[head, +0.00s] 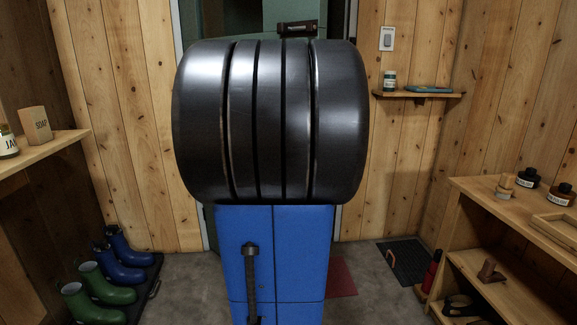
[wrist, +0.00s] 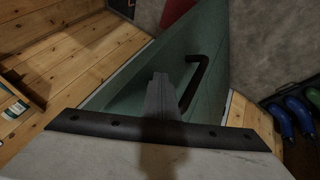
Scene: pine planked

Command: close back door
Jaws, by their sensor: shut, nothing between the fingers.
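The back door (wrist: 130,92) is a green panel in the wrist view, with a dark bent handle (wrist: 195,80) on its face. In the head view only parts of a green surface (head: 211,20) show in the doorway, beside a dark area that looks like a gap. How far the door stands open I cannot tell. My gripper (wrist: 163,82) is shut and empty, in front of the green panel and just left of the handle in the wrist view. Whether it touches the door is unclear. My own black and blue parts hide most of the doorway in the head view.
Green and blue boots (head: 100,285) stand on the floor at left. A shelf with soap (head: 35,124) is above them. At right are a small wall shelf (head: 420,95), a low bench (head: 510,205) with bottles, and a dark floor mat (head: 405,262). A red mat (head: 341,277) lies near the doorway.

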